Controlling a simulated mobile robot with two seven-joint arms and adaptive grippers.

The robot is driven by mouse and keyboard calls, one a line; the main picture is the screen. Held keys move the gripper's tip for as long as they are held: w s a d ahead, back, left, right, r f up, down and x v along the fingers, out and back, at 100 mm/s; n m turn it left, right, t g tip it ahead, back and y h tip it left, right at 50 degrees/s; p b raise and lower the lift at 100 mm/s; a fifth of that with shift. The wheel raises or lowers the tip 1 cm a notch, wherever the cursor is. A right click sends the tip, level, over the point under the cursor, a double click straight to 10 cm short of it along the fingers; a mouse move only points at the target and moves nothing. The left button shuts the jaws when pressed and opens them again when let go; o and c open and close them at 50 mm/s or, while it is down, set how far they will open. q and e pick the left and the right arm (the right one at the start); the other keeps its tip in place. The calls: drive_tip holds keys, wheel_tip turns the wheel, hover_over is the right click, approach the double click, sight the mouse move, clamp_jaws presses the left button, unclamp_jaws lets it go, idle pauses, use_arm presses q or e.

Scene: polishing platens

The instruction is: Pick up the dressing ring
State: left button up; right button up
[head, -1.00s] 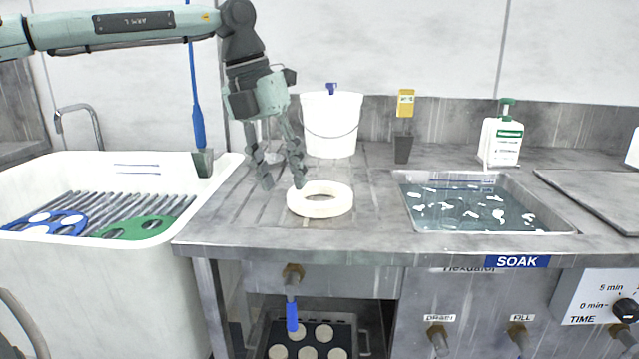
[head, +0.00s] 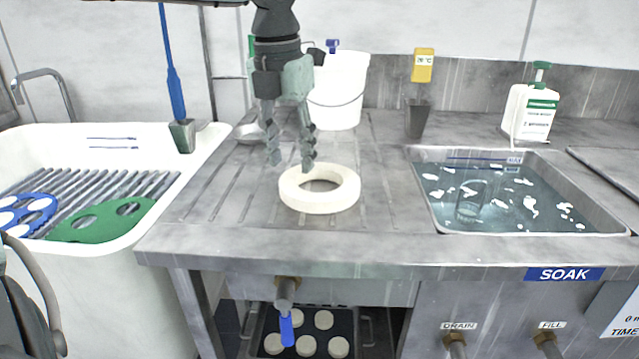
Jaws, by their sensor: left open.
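The dressing ring (head: 319,201) is a thick cream-white ring lying flat on the grooved grey draining surface, left of the soak tank. My left gripper (head: 291,164) hangs above and just behind the ring's left rear side, fingers pointing down. Its fingers are apart with nothing between them. I cannot tell whether a fingertip touches the ring; the ring appears whole and flat. My right gripper is not in view.
A soak tank (head: 430,212) of water is sunk into the counter at right. A white bucket (head: 345,92), a yellow-topped holder (head: 419,95) and a white bottle (head: 530,112) stand behind. A white sink (head: 105,262) with a green carrier (head: 100,222) is at left.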

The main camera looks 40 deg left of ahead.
sight(293, 174)
use_arm(q)
drive_tip(key=shift+w+f, duration=0.15)
drive_tip(key=shift+f, duration=0.6)
drive_tip(key=shift+w+f, duration=0.1)
drive_tip(key=shift+f, duration=0.65)
drive_tip(key=shift+c, duration=0.6)
clamp_jaws()
drive_tip(key=shift+r, duration=0.1)
